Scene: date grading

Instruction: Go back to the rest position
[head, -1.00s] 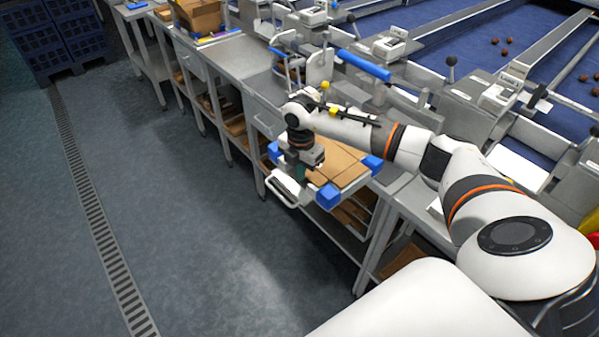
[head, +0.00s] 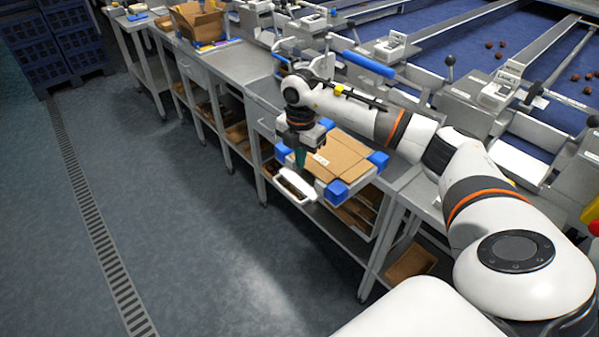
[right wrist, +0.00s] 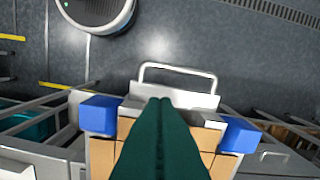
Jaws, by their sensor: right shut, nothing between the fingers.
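My right gripper (head: 300,158) hangs with its fingers down above the front edge of an open drawer. Its green fingers are together and hold nothing; they also show in the right wrist view (right wrist: 163,110). The drawer holds flat brown cardboard (head: 345,158) and has blue corner blocks (head: 336,190). A white handle (head: 296,186) stands out at its front, and it also shows in the right wrist view (right wrist: 178,70). The fingers appear apart from the handle. My left gripper is not in view.
Steel benches (head: 243,62) run along the aisle, with sorting lanes (head: 480,45) behind them holding several dates. An open cardboard box (head: 200,22) stands on the far bench. Blue crates (head: 58,42) are stacked at the back left. The floor (head: 150,190) on the left is clear.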

